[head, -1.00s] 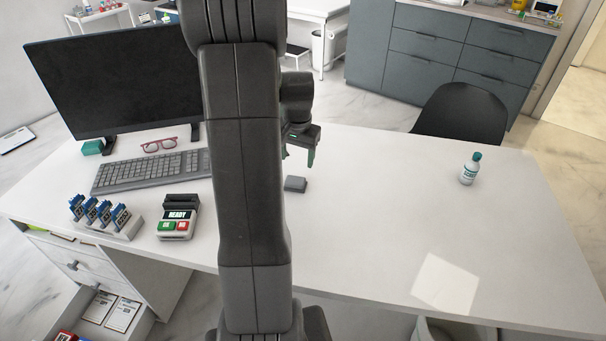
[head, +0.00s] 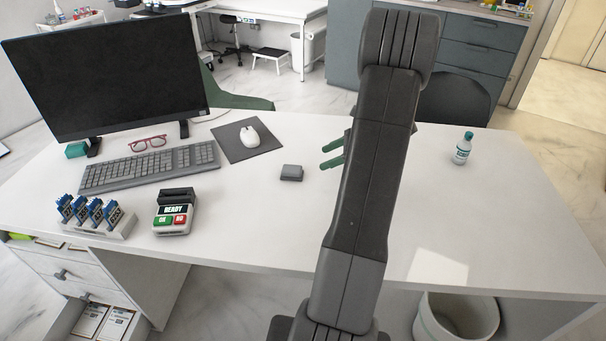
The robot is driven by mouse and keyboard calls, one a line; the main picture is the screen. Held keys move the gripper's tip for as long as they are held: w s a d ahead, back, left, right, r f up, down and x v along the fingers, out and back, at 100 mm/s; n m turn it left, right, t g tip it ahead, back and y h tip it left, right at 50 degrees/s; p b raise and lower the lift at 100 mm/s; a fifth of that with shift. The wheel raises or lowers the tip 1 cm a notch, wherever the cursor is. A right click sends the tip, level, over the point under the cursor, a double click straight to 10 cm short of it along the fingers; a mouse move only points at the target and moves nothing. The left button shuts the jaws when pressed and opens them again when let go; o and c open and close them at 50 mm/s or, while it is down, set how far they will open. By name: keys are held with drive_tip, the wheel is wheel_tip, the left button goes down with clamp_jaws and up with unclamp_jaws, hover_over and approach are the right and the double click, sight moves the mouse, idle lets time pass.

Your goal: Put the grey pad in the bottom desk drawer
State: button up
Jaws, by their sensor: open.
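A small grey pad (head: 291,172) lies flat on the white desk (head: 240,225), right of the keyboard. My gripper (head: 331,151) shows its two green fingers beside my arm, apart and empty, to the right of the pad and clear of it. The rest of my gripper is hidden behind my arm. The bottom desk drawer (head: 128,328) stands open at the lower left, with printed sheets lying in it; the picture edge cuts it off. The drawer above it (head: 70,278) looks shut.
A dark mouse mat (head: 262,153) with a white mouse (head: 250,136) lies behind the pad. The keyboard (head: 150,168), card reader (head: 174,212), blue-topped rack (head: 95,222) and monitor (head: 110,75) fill the left side. A bottle (head: 463,148) stands right. The front middle is clear.

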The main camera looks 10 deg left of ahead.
approach(295, 168)
drive_tip(key=x, duration=0.4)
drive_tip(key=shift+s+d+f, duration=0.1)
drive_tip(key=shift+d+f, duration=0.05)
drive_tip(key=shift+f, duration=0.1)
drive_tip(key=shift+x, duration=2.8)
drive_tip(key=shift+r, duration=0.2)
drive_tip(key=c, duration=1)
drive_tip(key=shift+r, duration=0.1)
